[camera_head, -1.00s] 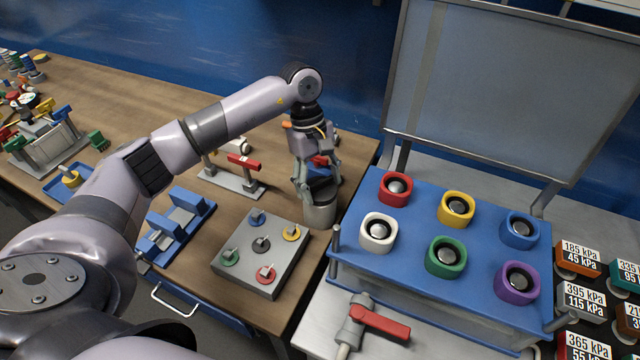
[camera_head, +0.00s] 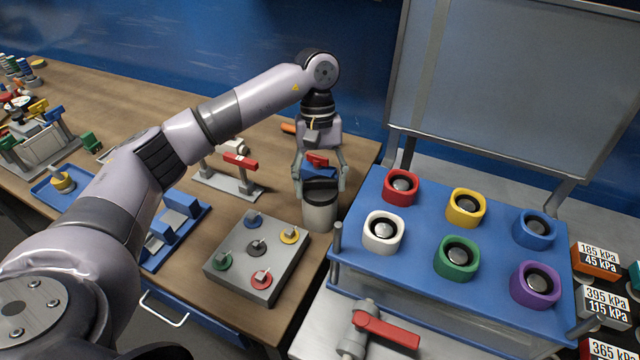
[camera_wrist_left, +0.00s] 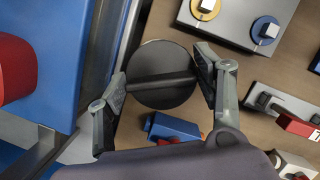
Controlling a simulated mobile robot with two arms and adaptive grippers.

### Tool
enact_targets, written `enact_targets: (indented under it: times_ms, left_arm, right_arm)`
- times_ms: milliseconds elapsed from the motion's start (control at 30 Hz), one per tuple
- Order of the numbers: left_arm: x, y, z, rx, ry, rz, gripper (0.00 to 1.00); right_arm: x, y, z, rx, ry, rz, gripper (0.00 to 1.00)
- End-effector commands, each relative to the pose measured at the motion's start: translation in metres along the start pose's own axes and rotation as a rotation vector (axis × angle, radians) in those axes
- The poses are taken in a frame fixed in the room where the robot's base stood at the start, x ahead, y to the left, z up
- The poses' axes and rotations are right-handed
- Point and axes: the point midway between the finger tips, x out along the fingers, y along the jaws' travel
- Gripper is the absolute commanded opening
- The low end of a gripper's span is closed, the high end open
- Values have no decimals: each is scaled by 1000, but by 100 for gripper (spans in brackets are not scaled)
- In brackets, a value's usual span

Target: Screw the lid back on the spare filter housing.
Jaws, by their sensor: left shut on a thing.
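The spare filter housing (camera_head: 320,216) is a grey upright cylinder near the bench's right edge. Its dark round lid (camera_head: 321,184) is at the cylinder's top, roughly level; I cannot tell how far it is threaded. In the left wrist view the lid (camera_wrist_left: 160,95) is a dark disc with a raised bar across it, and it hides the housing below. My left gripper (camera_head: 320,188) points down over the housing, its fingers shut on the ends of the bar; it also shows in the left wrist view (camera_wrist_left: 163,84). My right gripper is not in view.
A blue block with a red part (camera_head: 318,168) stands close behind the housing. A grey box with coloured knobs (camera_head: 235,262) is in front left, and a red-handled stand (camera_head: 228,183) is left. A blue rack with coloured rings (camera_head: 425,205) is close on the right.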

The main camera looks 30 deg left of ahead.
Motion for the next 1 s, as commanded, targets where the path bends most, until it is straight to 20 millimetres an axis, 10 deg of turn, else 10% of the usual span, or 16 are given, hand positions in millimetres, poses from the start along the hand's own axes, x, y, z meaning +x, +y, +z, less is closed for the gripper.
enact_targets:
  times_ms: [300, 1000]
  left_arm:
    - [3, 1, -1, 319, 2, -88, 23]
    - [1, 0, 0, 656, 0, -182, 23]
  right_arm:
    - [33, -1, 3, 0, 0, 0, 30]
    - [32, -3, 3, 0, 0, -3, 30]
